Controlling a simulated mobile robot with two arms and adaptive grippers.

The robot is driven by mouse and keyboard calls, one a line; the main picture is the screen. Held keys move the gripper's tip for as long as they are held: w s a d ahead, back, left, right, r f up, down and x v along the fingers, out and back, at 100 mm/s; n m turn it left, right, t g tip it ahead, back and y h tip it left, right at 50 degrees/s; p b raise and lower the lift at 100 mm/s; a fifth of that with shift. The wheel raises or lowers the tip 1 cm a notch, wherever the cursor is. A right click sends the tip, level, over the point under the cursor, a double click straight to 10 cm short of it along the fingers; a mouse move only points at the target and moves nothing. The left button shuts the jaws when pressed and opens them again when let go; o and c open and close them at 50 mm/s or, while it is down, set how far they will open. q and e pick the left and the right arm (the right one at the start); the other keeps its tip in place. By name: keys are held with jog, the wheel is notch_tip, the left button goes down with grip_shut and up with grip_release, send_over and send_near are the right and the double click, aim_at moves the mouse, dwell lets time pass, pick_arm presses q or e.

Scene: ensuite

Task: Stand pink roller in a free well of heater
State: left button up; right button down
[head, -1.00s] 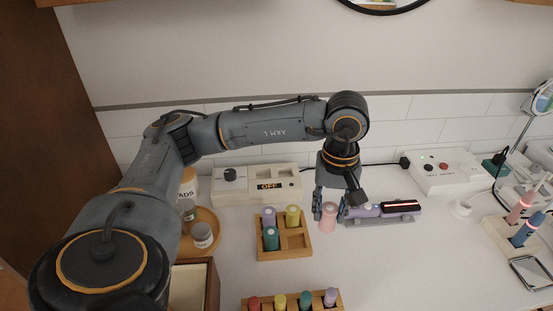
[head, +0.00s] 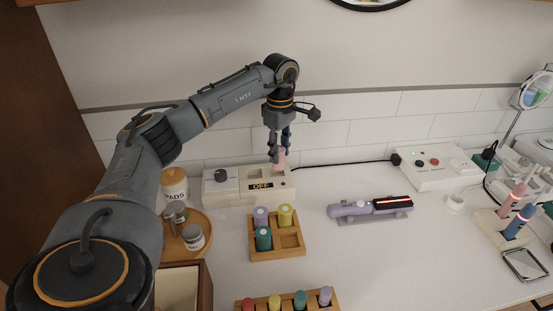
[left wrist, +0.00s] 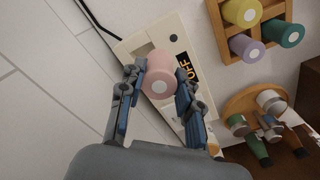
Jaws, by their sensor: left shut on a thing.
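The pink roller (head: 280,157) is upright between the fingers of my left gripper (head: 279,146), which is shut on it. It also shows in the left wrist view (left wrist: 158,75), between the two fingertips. The heater (head: 222,190) is a cream box against the back wall, with a dark knob and a display reading OFF. The roller is over the heater's right part, near its back edge. I cannot tell whether its lower end is inside a well or above it. In the left wrist view the heater (left wrist: 142,38) lies under the roller. My right gripper is out of view.
A wooden rack (head: 290,241) with purple, yellow and teal rollers stands in front of the heater. A round tray (head: 205,223) with jars is to the left. A purple styling tool (head: 350,209) lies on the right. Another rack (head: 312,302) is at the front.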

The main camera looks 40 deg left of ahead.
pick_arm(q)
jog(key=f, duration=0.1)
jog(key=w+a+f, duration=0.1)
jog(key=a+f, duration=0.1)
jog(key=shift+w+a+f, duration=0.2)
jog(key=shift+w, duration=0.05)
notch_tip(320, 180, down, 2)
jog(key=shift+s+f+p, duration=0.1)
jog(key=shift+s+p, duration=0.05)
jog(key=shift+p, duration=0.6)
grip_shut()
jog(key=shift+s+d+f, duration=0.25)
jog(key=shift+s+f, duration=0.05)
jog(key=shift+w+f, duration=0.15)
jog(key=shift+f, duration=0.05)
jog(key=o, duration=0.9)
grip_release()
jog(key=shift+w+a+f, duration=0.2)
jog(key=shift+w, duration=0.1)
jog(key=shift+c, duration=0.2)
jog(key=shift+o, duration=1.4)
jog(key=shift+w+a+f, duration=0.1)
jog(key=shift+w+a, duration=0.05)
jog(key=shift+s+r, duration=0.25)
jog(key=shift+r, duration=0.25)
jog(key=shift+w+r, duration=0.1)
jog(key=shift+r, duration=0.2)
notch_tip(320, 180, up, 11)
jog(key=b, duration=0.1)
jog(key=shift+b, duration=0.4)
